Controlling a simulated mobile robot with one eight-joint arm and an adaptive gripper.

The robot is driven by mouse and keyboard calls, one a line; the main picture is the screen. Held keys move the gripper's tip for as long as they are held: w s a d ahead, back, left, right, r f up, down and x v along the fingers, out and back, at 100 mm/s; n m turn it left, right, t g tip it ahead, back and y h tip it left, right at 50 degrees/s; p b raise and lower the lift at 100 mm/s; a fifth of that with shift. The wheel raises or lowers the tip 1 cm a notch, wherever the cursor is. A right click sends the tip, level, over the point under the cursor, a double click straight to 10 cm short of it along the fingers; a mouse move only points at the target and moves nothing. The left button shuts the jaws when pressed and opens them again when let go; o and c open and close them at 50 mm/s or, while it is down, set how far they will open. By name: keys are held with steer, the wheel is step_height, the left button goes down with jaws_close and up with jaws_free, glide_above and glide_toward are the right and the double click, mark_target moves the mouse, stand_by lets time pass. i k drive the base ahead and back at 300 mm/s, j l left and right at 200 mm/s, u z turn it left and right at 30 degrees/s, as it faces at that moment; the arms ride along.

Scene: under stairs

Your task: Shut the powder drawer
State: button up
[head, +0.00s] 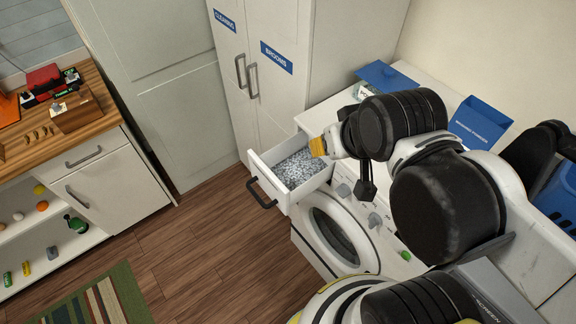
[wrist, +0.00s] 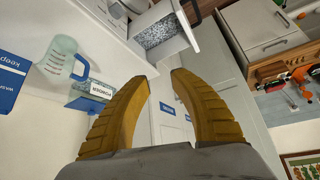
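The powder drawer (head: 277,190) is pulled out from the upper left of the white washing machine (head: 334,236). It holds grey-white granules and has a dark bar handle (head: 262,194) on its front. In the wrist view the open drawer (wrist: 181,49) shows at the top, beyond my fingers. My gripper (head: 318,146) is above the drawer's back right end in the head view; whether it touches the drawer cannot be told. In the wrist view my gripper's two yellow fingers (wrist: 160,80) are spread apart with nothing between them.
A tall cabinet (head: 262,75) labelled CLEANING and BROOMS stands behind the drawer. Blue-lidded boxes (head: 482,122) stand on the counter. A clear jug (wrist: 62,57) shows in the wrist view. A wooden-topped unit (head: 95,165) is at left. The wood floor (head: 210,235) before the drawer is clear.

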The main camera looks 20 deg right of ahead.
mark_target(287, 172)
steer(key=j+u, duration=0.35)
steer(key=i+j+u, duration=0.1)
steer(key=j+u, duration=0.25)
